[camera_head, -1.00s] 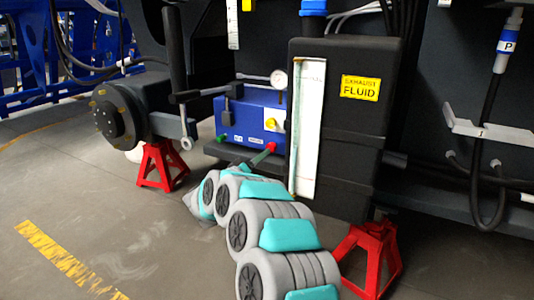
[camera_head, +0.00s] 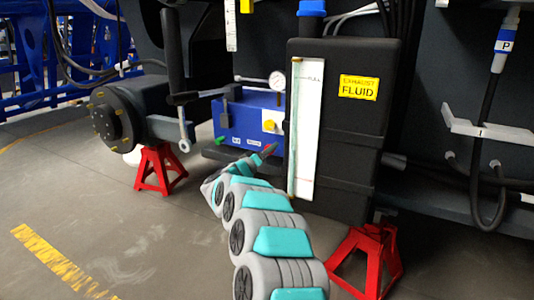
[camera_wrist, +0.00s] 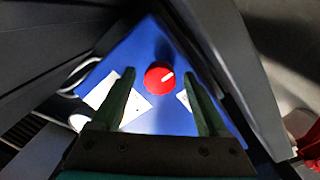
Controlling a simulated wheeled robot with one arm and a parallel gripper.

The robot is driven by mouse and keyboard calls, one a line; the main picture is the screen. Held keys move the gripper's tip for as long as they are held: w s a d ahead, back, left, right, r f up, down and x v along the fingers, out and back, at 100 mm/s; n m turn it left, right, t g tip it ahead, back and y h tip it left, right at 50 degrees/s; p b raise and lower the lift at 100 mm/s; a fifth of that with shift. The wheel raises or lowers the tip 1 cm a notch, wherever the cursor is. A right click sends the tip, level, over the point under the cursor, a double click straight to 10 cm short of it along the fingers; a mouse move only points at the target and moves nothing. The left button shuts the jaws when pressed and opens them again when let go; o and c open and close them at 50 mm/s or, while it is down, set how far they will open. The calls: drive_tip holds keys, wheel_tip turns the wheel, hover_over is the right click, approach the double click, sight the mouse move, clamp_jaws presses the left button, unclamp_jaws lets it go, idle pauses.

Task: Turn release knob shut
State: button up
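The red release knob (camera_wrist: 159,78) is on the blue panel in the wrist view. It is round, with a white line pointing to the upper right. My gripper (camera_wrist: 158,87) is open, with one green finger on each side of the knob in the picture. The fingers show clear gaps to the knob, and I cannot tell how far beyond the tips it is. In the head view, a small part of the red knob (camera_head: 268,147) shows low on the blue unit's (camera_head: 240,122) front by my gripper tip, which hides most of it.
A pressure gauge (camera_head: 277,80) and a lever are on top of the blue unit. The black exhaust fluid tank (camera_head: 350,140) stands close to the right. Red jack stands (camera_head: 160,168) are on the floor.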

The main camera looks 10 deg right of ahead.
clamp_jaws()
idle(0.4)
